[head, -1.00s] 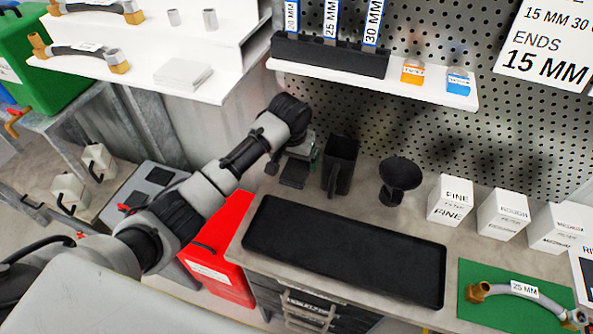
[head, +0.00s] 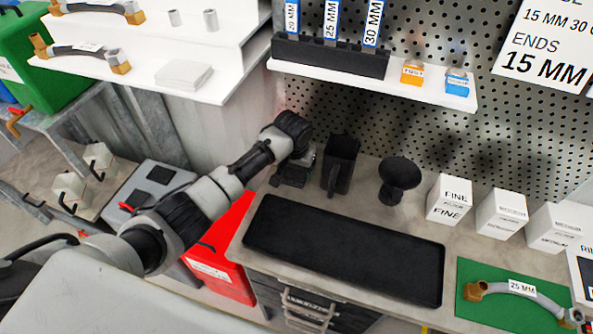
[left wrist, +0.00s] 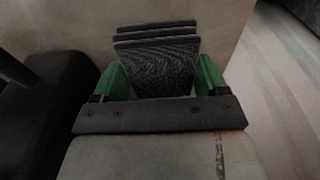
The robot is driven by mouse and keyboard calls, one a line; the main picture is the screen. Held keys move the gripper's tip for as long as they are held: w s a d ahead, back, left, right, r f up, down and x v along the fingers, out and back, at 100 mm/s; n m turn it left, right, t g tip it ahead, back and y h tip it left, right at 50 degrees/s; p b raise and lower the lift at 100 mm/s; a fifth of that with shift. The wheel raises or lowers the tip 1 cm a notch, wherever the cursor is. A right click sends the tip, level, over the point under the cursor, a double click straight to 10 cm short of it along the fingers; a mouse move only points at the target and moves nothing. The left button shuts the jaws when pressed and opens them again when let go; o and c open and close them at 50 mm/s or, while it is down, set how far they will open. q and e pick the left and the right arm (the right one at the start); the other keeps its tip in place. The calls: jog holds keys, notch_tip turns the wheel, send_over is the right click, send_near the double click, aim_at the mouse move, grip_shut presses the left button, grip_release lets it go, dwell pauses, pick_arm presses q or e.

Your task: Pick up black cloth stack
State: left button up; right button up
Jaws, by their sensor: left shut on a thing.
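The black cloth stack (left wrist: 158,65) shows in the left wrist view as several dark, textured layers. It sits between the two green fingers of my left gripper (left wrist: 160,78), which are shut on it from both sides. In the head view the left gripper (head: 300,168) is low at the back left corner of the bench, and the stack (head: 290,174) is partly hidden by it. I cannot tell whether the stack touches the bench. My right gripper is not in view.
A black pitcher (head: 340,165) stands close to the right of the gripper, then a black funnel-like cup (head: 400,178). A large black tray (head: 345,250) lies in front. White boxes (head: 450,200) stand further right. A red container (head: 222,262) is below left.

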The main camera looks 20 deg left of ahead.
pick_arm(q)
jog(key=shift+r, duration=0.1)
jog(key=shift+s+a+r+b, duration=0.1)
jog(key=shift+a+r+b, duration=0.05)
jog(key=shift+r+b, duration=0.2)
notch_tip(320, 180, up, 6)
jog(key=shift+r+b, duration=0.2)
jog(key=shift+b, duration=0.2)
jog(key=s+a+b, duration=0.2)
jog(key=s+a, duration=1.1)
jog(key=s, duration=0.1)
jog(key=shift+s, duration=0.4)
jog(key=shift+f, duration=0.1)
